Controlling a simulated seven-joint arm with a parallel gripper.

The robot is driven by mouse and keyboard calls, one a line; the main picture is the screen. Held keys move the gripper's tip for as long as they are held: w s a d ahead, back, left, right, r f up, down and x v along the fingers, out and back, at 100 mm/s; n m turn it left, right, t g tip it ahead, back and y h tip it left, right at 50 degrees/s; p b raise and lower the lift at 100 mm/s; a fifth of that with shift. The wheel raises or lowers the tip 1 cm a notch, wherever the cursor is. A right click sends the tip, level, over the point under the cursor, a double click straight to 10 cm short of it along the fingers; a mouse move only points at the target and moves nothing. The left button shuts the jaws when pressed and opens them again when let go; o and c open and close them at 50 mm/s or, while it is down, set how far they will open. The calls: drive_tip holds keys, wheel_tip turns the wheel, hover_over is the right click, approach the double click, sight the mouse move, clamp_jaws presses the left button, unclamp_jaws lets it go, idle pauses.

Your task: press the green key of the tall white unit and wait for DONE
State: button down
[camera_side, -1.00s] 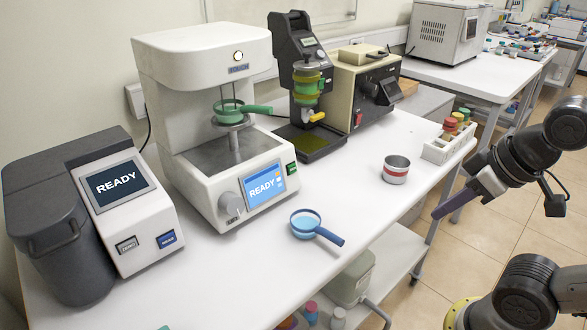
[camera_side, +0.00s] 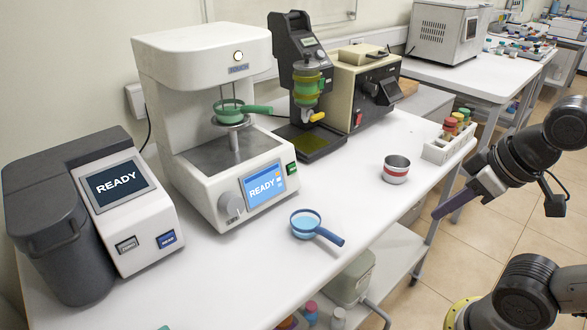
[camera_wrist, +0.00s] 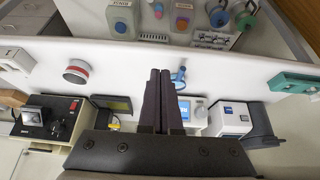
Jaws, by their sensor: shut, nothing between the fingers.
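The tall white unit (camera_side: 205,60) stands on the bench with a blue screen (camera_side: 263,186) reading READY. Its green key (camera_side: 291,168) is on the front right, beside the screen. A green-handled cup (camera_side: 232,110) sits on the unit's post under the head. My gripper (camera_side: 438,214) is at the right, in front of the bench edge and well apart from the unit. In the wrist view, my gripper (camera_wrist: 165,75) has its two dark fingers together with nothing between them. The unit's screen (camera_wrist: 185,112) shows partly behind the fingers there; the green key cannot be made out.
A blue-handled dish (camera_side: 308,224) lies in front of the unit, and a red-banded tin (camera_side: 396,169) stands to the right. A vial rack (camera_side: 449,140) is by the bench edge. A grey-white machine (camera_side: 125,205) reading READY stands left. Bench between dish and tin is clear.

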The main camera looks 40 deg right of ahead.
sight(293, 169)
drive_tip(key=w+d+r+n+t+h, duration=0.1)
drive_tip(key=w+r+n, duration=0.15)
drive_tip(key=w, duration=0.55)
drive_tip(key=w+d+r+n+t+h, duration=0.1)
drive_tip(key=w+n, duration=0.3)
drive_tip(key=w, duration=0.4)
drive_tip(key=w+a+f+n+g, duration=0.1)
drive_tip(key=w+a+f+n, duration=0.2)
drive_tip(key=w+f, duration=0.5)
drive_tip(key=shift+w+f+n+g, duration=0.2)
drive_tip(key=shift+f+n+g, duration=0.15)
drive_tip(key=shift+f, duration=0.5)
drive_tip(key=shift+w, duration=0.1)
drive_tip(key=w+f, duration=0.2)
drive_tip(key=w, duration=0.6)
drive_tip(key=shift+w, duration=0.15)
drive_tip(key=shift+w+f, duration=0.1)
drive_tip(key=shift+f, duration=0.05)
